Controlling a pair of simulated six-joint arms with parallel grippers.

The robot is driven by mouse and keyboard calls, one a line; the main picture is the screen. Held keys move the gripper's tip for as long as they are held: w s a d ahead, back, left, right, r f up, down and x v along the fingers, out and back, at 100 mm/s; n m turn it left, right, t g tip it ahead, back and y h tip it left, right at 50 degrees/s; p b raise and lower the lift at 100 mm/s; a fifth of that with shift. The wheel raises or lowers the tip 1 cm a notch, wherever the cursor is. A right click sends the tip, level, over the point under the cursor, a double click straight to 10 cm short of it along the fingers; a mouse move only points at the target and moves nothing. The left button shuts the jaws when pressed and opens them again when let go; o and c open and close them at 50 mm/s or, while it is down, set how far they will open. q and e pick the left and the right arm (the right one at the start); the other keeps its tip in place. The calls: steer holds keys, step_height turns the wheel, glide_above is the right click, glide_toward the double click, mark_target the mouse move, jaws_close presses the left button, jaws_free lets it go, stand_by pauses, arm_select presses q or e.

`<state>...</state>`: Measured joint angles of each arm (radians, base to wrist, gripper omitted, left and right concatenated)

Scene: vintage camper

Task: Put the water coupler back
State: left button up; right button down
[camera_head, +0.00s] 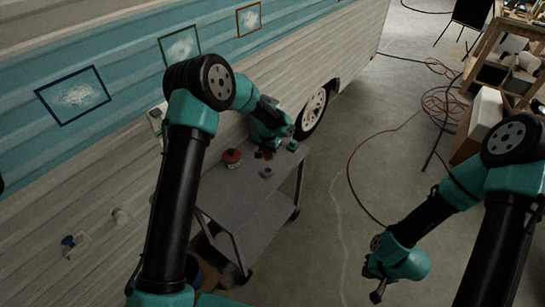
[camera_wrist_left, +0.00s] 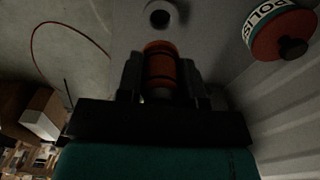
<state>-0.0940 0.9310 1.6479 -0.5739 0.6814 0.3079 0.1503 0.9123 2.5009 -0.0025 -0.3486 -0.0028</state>
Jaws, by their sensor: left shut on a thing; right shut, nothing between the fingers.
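The water coupler (camera_wrist_left: 161,66) is an orange-red cylinder with dark bands. In the left wrist view it sits between the two fingers of my left gripper (camera_wrist_left: 161,76), which is shut on it. In the head view my left gripper (camera_head: 268,153) is over the far end of the grey cart (camera_head: 240,207), beside the camper; the coupler is hard to make out there. A small grey ring-shaped part (camera_head: 267,173) stands on the cart and shows just beyond the coupler in the left wrist view (camera_wrist_left: 160,14). My right gripper (camera_head: 377,292) is shut and empty, above the floor at right.
A red polish tin (camera_head: 231,157) stands on the cart, left of my left gripper. The camper wall (camera_head: 150,205) runs along the left, with a white fitting (camera_head: 120,216) and a blue fitting (camera_head: 68,241). A red hose (camera_head: 350,175) lies on open floor.

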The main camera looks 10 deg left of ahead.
arm_select(q)
steer(key=shift+a+f, duration=0.1)
steer(key=shift+f, duration=3.35)
steer(key=shift+f, duration=0.5)
steer(key=o, duration=1.1)
step_height(320, 180, up, 17)
steer(key=shift+r, duration=0.15)
